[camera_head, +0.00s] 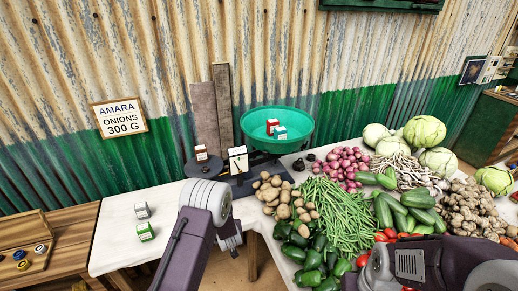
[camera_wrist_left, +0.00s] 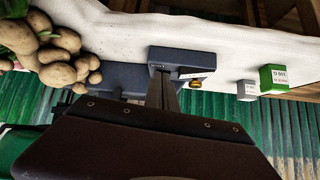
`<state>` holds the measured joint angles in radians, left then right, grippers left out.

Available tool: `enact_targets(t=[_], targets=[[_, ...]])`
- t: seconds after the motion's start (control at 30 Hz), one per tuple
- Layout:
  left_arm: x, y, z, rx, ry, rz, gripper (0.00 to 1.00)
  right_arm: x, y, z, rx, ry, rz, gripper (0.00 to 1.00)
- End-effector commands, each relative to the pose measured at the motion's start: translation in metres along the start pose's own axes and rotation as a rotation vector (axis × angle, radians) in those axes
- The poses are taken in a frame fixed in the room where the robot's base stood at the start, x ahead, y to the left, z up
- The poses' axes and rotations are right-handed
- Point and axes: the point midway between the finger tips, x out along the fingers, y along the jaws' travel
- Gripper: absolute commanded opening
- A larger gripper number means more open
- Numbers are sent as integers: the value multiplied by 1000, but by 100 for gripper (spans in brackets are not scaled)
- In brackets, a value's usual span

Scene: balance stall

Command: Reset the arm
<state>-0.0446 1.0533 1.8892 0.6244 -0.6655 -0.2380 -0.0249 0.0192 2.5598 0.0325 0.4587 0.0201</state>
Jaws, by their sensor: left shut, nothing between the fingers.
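My left arm comes up from the bottom of the head view. Its gripper (camera_head: 231,240) hangs near the table's front edge, below the scale, mostly hidden by the arm, shut and empty. In the left wrist view a dark body with screws (camera_wrist_left: 130,130), apparently my gripper's, fills the lower part. Of my right arm only links (camera_head: 425,265) show at the lower right; its gripper is out of view.
A grey weight (camera_head: 142,210) and a green weight (camera_head: 145,232) stand on the white table (camera_head: 115,225). Potatoes (camera_head: 270,190) and beans (camera_head: 335,215) crowd the right.

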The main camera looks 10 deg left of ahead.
Motion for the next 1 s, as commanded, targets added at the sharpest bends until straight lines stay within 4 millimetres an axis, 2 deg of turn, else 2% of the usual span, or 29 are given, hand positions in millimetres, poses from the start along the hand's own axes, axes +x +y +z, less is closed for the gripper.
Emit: enact_targets(t=[0.07, 0.17, 0.2, 0.27, 0.3, 0.37, 0.43, 0.47, 0.5, 0.6, 0.7, 0.8, 0.9, 1.0], targets=[[-4, 2, -16, -11, 25, 6, 0, 0, 0, 0, 0, 0, 0, 53], [-27, 7, -72, -48, 116, 30, 0, 0, 0, 0, 0, 0, 0, 53], [-47, 8, -102, -60, 163, 47, 0, 0, 0, 0, 0, 0, 0, 53], [-84, 12, -136, -51, 199, 96, 0, 0, 0, 0, 0, 0, 0, 53], [-109, 15, -144, -33, 189, 137, 0, 0, 0, 0, 0, 0, 0, 53], [-145, 19, -142, 3, 142, 202, 0, 0, 0, 0, 0, 0, 0, 53], [-189, 20, -118, 65, 40, 272, 0, 0, 0, 0, 0, 0, 0, 53], [-207, 17, -100, 99, -21, 297, 0, 0, 0, 0, 0, 0, 0, 53], [-228, 11, -70, 146, -115, 318, 0, 0, 0, 0, 0, 0, 0, 53], [-263, -11, 2, 240, -343, 322, 0, 0, 0, 0, 0, 0, 0, 53], [-283, -32, 56, 300, -532, 296, 0, 0, 0, 0, 0, 0, 0, 53], [-298, -47, 84, 329, -655, 268, 0, 0, 0, 0, 0, 0, 0, 53], [-305, -53, 94, 326, -712, 251, 0, 0, 0, 0, 0, 0, 0, 53], [-306, -53, 94, 318, -716, 248, 0, 0, 0, 0, 0, 0, 0, 53]])
